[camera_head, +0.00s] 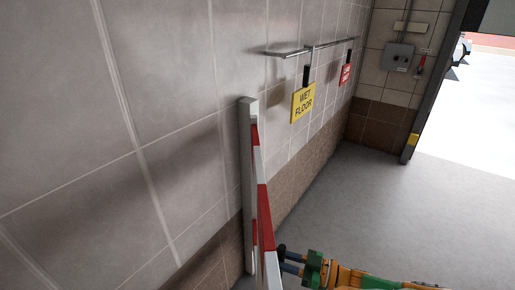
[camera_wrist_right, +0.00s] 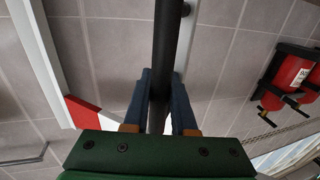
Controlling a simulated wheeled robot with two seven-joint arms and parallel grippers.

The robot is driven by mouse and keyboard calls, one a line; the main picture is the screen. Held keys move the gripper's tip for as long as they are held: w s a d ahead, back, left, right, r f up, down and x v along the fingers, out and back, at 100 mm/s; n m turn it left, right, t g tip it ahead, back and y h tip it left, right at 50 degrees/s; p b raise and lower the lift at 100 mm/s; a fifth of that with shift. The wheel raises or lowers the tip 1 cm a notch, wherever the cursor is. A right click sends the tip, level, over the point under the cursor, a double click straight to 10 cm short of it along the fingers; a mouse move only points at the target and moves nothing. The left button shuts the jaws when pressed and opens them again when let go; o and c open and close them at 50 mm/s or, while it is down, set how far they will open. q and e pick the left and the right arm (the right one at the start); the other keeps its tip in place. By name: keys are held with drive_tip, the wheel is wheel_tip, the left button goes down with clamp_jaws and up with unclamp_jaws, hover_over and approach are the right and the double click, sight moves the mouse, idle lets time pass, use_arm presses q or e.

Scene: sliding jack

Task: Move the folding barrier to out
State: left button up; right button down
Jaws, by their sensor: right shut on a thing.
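The folding barrier (camera_head: 264,205) has red and white stripes and stands beside the tiled wall, with a pale upright post (camera_head: 246,165) at its wall side. Its lower part leaves the bottom of the head view. A red and white piece of it (camera_wrist_right: 84,112) shows at the left of the wrist view. My right gripper (camera_head: 289,262) is at the barrier's right side, low in the head view. In the wrist view its blue fingers (camera_wrist_right: 160,98) are shut around a dark round bar (camera_wrist_right: 166,45). I cannot tell how the bar joins the barrier. My left gripper is out of view.
A yellow wet floor sign (camera_head: 303,102) and a red sign (camera_head: 345,75) hang from a wall rail (camera_head: 330,43). A red extinguisher (camera_wrist_right: 292,75) shows in the wrist view. Grey floor (camera_head: 390,215) is clear to the right, toward a bright doorway.

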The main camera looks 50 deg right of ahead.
drive_tip(key=shift+s+d+f, duration=0.2)
drive_tip(key=shift+s+d, duration=0.25)
drive_tip(key=shift+s, duration=0.2)
drive_tip(key=c, duration=1)
unclamp_jaws()
drive_tip(key=shift+o, duration=1.3)
drive_tip(key=shift+s+r, duration=0.25)
drive_tip(key=shift+s+a+r, duration=0.1)
drive_tip(key=shift+s+r, duration=0.05)
drive_tip(key=shift+s+d, duration=0.15)
drive_tip(key=shift+d, duration=0.1)
drive_tip(key=b+v, duration=0.1)
drive_tip(key=v, duration=0.5)
drive_tip(key=shift+s, duration=0.35)
